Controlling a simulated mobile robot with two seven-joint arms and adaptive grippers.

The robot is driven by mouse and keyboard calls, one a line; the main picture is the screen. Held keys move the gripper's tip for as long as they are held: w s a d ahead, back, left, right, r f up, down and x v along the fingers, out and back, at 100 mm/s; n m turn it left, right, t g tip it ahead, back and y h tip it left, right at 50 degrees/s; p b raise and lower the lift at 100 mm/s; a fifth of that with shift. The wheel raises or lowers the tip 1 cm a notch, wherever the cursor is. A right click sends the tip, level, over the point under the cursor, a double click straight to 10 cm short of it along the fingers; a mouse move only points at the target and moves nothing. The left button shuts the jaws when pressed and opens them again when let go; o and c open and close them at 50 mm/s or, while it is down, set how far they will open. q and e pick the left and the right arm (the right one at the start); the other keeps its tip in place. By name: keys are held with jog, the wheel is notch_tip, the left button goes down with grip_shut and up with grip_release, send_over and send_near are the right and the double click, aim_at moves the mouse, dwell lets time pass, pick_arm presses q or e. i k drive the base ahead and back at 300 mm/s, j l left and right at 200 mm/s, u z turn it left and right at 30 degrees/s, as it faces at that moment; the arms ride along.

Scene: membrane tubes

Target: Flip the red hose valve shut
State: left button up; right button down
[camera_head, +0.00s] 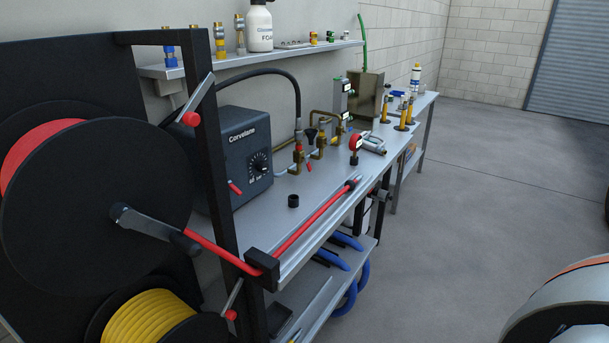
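The red hose (321,218) runs from the upper black reel (90,215) through a black guide (262,264) and along the bench's front edge. Its grey-tipped end (354,181) lies near that edge. A brass valve assembly (297,160) with small red parts stands at the back of the bench. A small red lever (308,167) shows there; its exact angle is too small to tell. A metal lever with a red knob (190,119) is on the reel frame. I cannot tell for certain which fitting is the red hose valve. Neither of my grippers is in view.
A yellow hose reel (150,318) is below the red one. A shelf (270,55) hangs on the wall.

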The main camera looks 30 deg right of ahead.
aim_at(310, 169)
jog(key=l+u, duration=0.15)
jog(key=l, duration=0.3)
jog(key=l+u, duration=0.15)
jog(key=l, duration=0.25)
jog(key=k+l+u, duration=0.2)
jog(key=l, duration=0.2)
jog(key=l+u, duration=0.15)
jog(key=l, duration=0.3)
jog(key=k+l+u, duration=0.15)
jog(key=l, duration=0.25)
jog(key=k+l+u, duration=0.15)
jog(key=l, duration=0.25)
jog(key=k+l+u, duration=0.15)
jog(key=l, duration=0.2)
jog(key=i, duration=0.05)
